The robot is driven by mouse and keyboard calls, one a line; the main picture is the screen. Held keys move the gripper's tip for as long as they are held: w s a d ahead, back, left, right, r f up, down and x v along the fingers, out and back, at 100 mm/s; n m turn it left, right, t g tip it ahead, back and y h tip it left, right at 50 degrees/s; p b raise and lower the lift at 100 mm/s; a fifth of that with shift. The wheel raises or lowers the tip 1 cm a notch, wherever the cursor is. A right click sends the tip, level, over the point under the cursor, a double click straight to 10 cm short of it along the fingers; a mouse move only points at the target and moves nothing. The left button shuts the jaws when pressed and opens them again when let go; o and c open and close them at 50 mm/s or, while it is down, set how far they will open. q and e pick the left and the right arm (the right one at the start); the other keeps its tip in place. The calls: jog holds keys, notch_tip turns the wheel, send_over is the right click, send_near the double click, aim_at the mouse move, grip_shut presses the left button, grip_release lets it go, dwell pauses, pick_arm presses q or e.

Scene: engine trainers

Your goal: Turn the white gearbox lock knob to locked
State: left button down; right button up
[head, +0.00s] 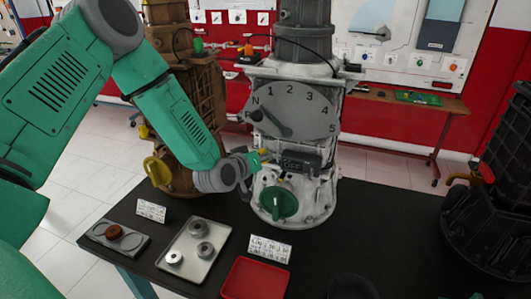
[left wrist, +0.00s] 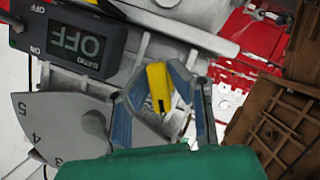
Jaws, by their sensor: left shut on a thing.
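The white gearbox (head: 318,140) stands upright on the dark table, with a grey dial plate (head: 297,112) marked N and 1 to 5. A small yellow knob (head: 263,153) sits on its left side, below the dial. My left gripper (head: 256,164) is at this knob. In the left wrist view the yellow knob (left wrist: 158,88) is between the two blue fingers of the left gripper (left wrist: 158,78), which is shut on it; the fingers partly hide its sides. A larger green knob (head: 279,202) is low on the gearbox front. My right gripper is not in view.
A box with a display (head: 300,163) reading OFF is close right of the gripper. A brown gearbox (head: 182,110) stands left, a black one (head: 500,190) right. A metal tray (head: 192,268) with rings, a red tray (head: 254,279) and labels lie in front.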

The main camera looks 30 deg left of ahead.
pick_arm(q)
jog(key=shift+r+m+g+y+p, duration=0.15)
jog(key=shift+m+y+p, duration=0.15)
jog(key=shift+m, duration=0.3)
jog(key=shift+m+g+y+p, duration=0.2)
jog(key=shift+m+y, duration=0.2)
jog(key=shift+m, duration=0.2)
jog(key=shift+a+m+y, duration=0.15)
jog(key=shift+m+y, duration=0.45)
jog(key=shift+m, duration=0.2)
jog(key=c, duration=1.6)
grip_release()
jog(key=shift+o, duration=0.3)
jog(key=shift+s, duration=0.1)
